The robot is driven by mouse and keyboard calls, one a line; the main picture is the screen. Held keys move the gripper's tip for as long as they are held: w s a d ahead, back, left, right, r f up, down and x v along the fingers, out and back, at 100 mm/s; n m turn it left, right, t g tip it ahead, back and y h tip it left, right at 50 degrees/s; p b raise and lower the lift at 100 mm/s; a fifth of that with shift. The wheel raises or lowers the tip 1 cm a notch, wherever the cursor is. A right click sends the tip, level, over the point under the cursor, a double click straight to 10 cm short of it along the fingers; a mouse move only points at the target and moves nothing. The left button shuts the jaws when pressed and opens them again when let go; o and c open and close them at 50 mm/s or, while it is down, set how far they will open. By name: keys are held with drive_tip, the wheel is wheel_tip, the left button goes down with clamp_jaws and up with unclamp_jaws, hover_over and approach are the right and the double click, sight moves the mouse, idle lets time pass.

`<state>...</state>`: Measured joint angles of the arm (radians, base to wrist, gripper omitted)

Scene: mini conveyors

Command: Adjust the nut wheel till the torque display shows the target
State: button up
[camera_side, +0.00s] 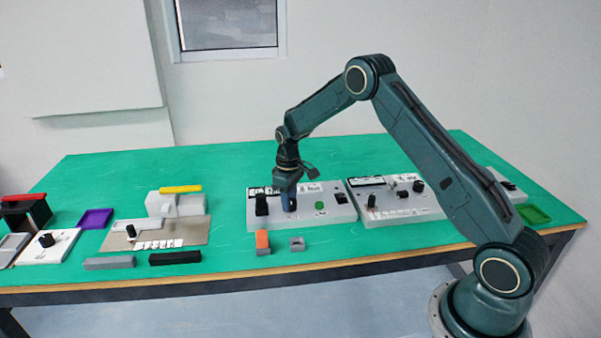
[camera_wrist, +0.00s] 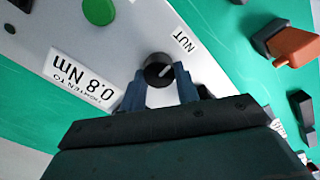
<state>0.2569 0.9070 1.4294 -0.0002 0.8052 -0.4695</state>
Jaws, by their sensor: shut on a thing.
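The nut wheel is a black round knob (camera_wrist: 158,68) with a pale pointer line, beside a "NUT" label (camera_wrist: 184,41) on a grey panel (camera_side: 338,212). My gripper (camera_wrist: 160,86) is shut on the wheel, one blue finger on each side; in the side view my gripper (camera_side: 289,202) reaches down to the panel's left part and hides the wheel. A white target label (camera_wrist: 84,80) reads "TIGHTEN TO 0.8 Nm". I cannot make out a torque reading in either view.
A green button (camera_side: 320,206) lies right of my gripper, and a black block (camera_side: 261,205) stands close on its left. An orange-topped block (camera_side: 262,242) and a small grey block (camera_side: 297,243) sit in front. Another grey panel (camera_side: 398,216) stands to the right.

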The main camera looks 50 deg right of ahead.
drive_tip(key=shift+d+r+m, duration=0.1)
drive_tip(key=shift+m, duration=2.1)
drive_tip(key=o, duration=1)
wheel_tip(320, 180, up, 14)
drive_tip(key=shift+f, duration=0.1)
